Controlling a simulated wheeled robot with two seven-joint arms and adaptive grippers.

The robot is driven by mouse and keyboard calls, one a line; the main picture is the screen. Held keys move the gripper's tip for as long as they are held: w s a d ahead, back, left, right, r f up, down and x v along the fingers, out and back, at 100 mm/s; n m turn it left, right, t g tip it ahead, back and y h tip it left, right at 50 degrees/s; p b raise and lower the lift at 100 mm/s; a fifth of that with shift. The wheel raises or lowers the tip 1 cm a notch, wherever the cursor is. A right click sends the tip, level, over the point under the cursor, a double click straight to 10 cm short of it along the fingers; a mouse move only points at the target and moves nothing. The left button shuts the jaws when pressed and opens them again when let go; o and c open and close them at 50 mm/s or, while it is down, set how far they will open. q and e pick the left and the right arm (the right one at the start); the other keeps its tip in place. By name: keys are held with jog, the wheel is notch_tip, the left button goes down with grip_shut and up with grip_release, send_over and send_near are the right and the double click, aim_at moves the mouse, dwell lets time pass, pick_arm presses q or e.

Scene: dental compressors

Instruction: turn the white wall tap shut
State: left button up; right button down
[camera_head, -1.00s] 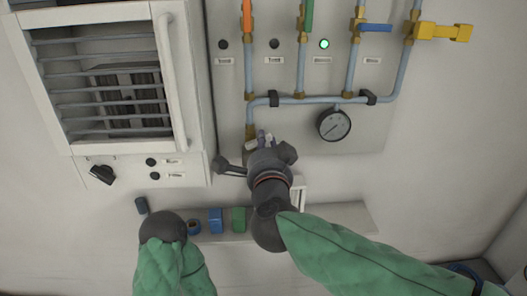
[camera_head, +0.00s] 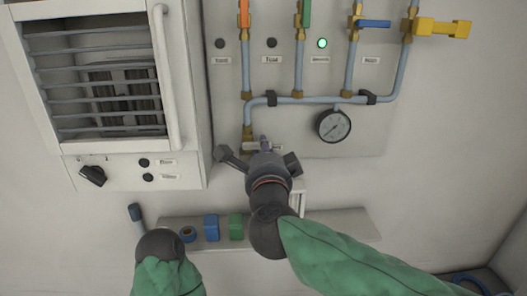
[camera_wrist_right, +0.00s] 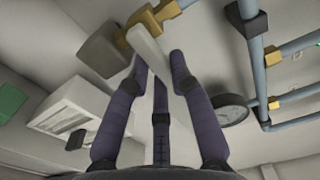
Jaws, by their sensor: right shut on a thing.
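The white wall tap (camera_head: 277,149) sits at the lower end of the left pipe. Most of it is hidden behind my right gripper (camera_head: 264,146) in the head view. In the right wrist view its white lever (camera_wrist_right: 149,45) runs from a brass fitting (camera_wrist_right: 142,20) down between the purple fingers of my right gripper (camera_wrist_right: 160,75). The fingers are around the lever and shut on it.
Orange (camera_head: 244,14), green (camera_head: 306,14), blue (camera_head: 374,23) and yellow (camera_head: 440,28) taps are above. A pressure gauge (camera_head: 333,125) hangs to the right. A louvred cabinet (camera_head: 190,100) is at left. Below, a shelf (camera_head: 340,224) holds small blue and green blocks.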

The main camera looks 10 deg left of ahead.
jog(key=c, duration=1.1)
grip_release()
jog(key=v, duration=1.2)
